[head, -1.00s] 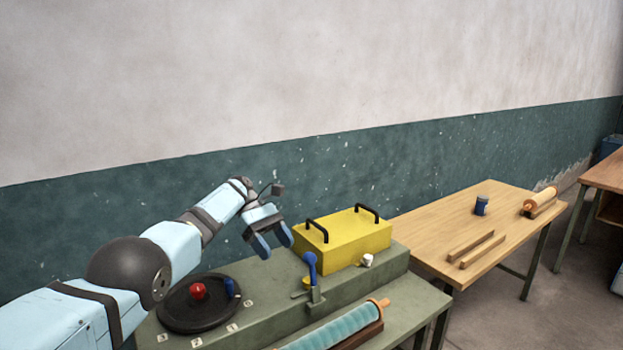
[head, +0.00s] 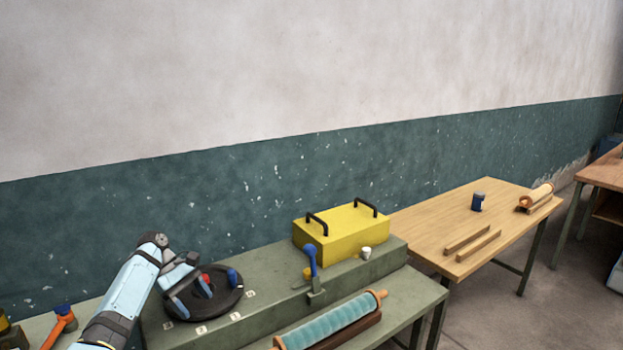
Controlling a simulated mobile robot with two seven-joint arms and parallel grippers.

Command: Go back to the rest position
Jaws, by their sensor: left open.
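My left arm comes in from the lower left of the head view. My left gripper (head: 191,296) is open, with its blue fingertips over or in front of the black round plate (head: 228,302). The red knob (head: 204,280) on the plate is partly hidden behind the gripper. A blue peg (head: 232,276) stands at the plate's right side. I cannot tell whether the fingers touch the plate. Nothing shows between the fingers. My right gripper is not in view.
On the green bench (head: 262,322) stand a yellow box (head: 342,236) with black handles, a blue lever (head: 311,262), a white cup (head: 366,253) and a teal roller (head: 330,319). An orange-handled tool (head: 60,325) lies at far left. A wooden table (head: 425,225) stands to the right.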

